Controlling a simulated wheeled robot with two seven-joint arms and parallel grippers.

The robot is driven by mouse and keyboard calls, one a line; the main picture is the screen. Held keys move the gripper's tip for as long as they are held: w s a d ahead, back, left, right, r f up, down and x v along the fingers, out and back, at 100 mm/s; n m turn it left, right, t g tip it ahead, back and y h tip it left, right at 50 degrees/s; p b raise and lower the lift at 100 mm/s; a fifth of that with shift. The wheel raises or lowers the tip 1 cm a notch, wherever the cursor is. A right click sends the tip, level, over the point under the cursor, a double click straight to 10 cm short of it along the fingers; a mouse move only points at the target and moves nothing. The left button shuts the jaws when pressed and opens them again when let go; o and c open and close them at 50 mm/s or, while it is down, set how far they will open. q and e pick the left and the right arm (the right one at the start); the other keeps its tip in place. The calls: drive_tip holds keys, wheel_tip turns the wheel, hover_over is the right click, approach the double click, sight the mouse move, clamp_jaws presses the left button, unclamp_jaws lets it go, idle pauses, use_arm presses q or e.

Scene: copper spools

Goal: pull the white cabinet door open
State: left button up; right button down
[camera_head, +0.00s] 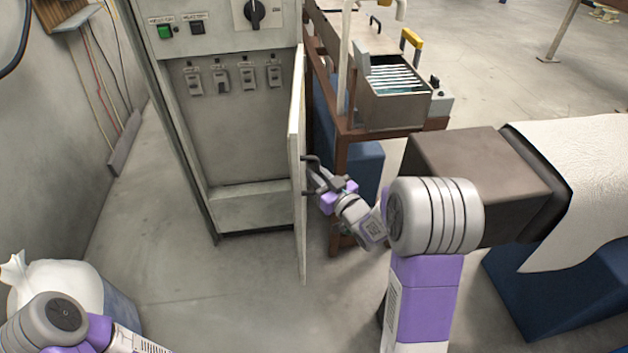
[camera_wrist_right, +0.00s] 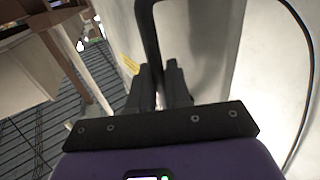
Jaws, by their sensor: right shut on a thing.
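The white cabinet (camera_head: 235,140) stands at the centre left in the head view. Its door (camera_head: 298,170) is swung wide open and appears nearly edge-on, showing several switches inside the cabinet. My right gripper (camera_head: 314,178) is at the outer side of the door, shut on its dark handle (camera_head: 308,160). In the right wrist view, the dark handle (camera_wrist_right: 147,35) runs down between the fingers of the right gripper (camera_wrist_right: 160,85), next to the pale door surface (camera_wrist_right: 200,45). Part of my left arm shows at the lower left in the head view, but its gripper is out of view.
A brown-framed bench (camera_head: 342,150) with a metal box (camera_head: 395,107) stands close behind the door. A dark block (camera_head: 470,170) and a white-covered table (camera_head: 590,180) are at the right. A white sack (camera_head: 60,285) sits at the lower left. Floor before the cabinet is clear.

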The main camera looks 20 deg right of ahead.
drive_tip(key=shift+d+r+y, duration=0.3)
drive_tip(key=shift+d, duration=0.45)
drive_tip(key=c, duration=1.5)
unclamp_jaws()
drive_tip(key=shift+o, duration=1.2)
drive_tip(key=shift+w+f, duration=0.1)
drive_tip(key=shift+o, duration=0.2)
drive_tip(key=shift+w+f, duration=0.1)
drive_tip(key=shift+a, duration=0.1)
drive_tip(key=shift+s, duration=0.2)
